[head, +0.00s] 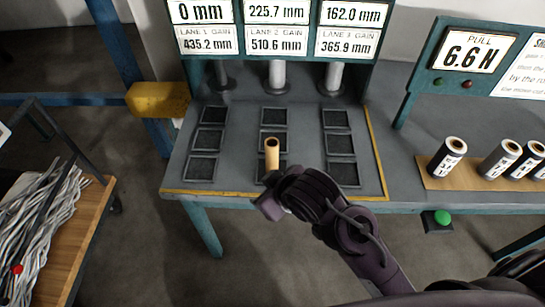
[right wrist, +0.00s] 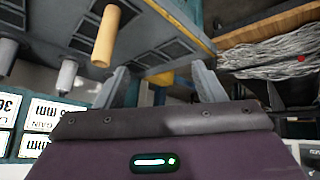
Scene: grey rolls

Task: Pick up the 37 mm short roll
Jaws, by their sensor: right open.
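A tan roll (head: 272,155) stands upright in the middle lane of the grey table, close above my right gripper (head: 268,206) in the head view. In the right wrist view the tan roll (right wrist: 107,36) is up and left of my open, empty right gripper (right wrist: 160,70), apart from the fingers. My left gripper is not in view.
The grey table (head: 375,120) has black pads (head: 337,143) in three lanes, with posts (head: 277,78) and signs behind. A yellow block (head: 158,100) is at its left. The wooden board (head: 432,184) lies near a green button (head: 442,217). A cart (head: 75,225) holds grey strands.

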